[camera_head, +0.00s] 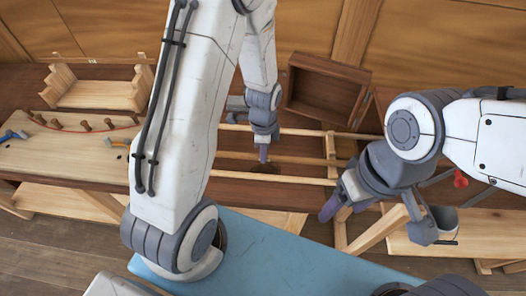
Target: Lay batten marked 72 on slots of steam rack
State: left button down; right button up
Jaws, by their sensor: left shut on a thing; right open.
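Several long pale wooden battens lie left to right in the middle: a far one (350,135), a middle one (310,161) and a near one (300,180). No number 72 can be read on any. My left gripper (263,153) points down at the middle batten and is shut on it, as far as this view shows. Its left part is hidden behind my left arm. My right gripper (372,222) is open and empty, to the right and nearer. A pale wooden rack with notched ends (95,95) stands at the back left; I cannot tell whether it is the steam rack.
A wooden bench (60,155) at the left holds pegs with a dark red strip bent along them, and a blue-handled tool (12,136). An open brown box (325,90) stands behind the battens. A grey bucket (444,222) is at the right. A blue surface (270,255) is in front.

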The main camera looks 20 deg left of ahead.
pick_arm(q)
jog(key=c, duration=0.8)
grip_release()
notch_tip(320, 180, up, 10)
jog(key=r+b, duration=0.1)
jog(key=s+d+r+n, duration=0.1)
jog(key=s+d+n, duration=0.1)
jog(key=s+d, duration=0.2)
jog(key=s+d+r+n+b, duration=0.1)
jog(key=s+d+r+n, duration=0.1)
jog(key=s, duration=0.6)
jog(key=s+d+r+n+h+b, duration=0.1)
jog(key=s+d+r+n, duration=0.1)
jog(key=s+d, duration=0.4)
jog(key=shift+s+d+n, duration=0.1)
jog(key=shift+d+n, duration=0.1)
jog(key=shift+n, duration=0.6)
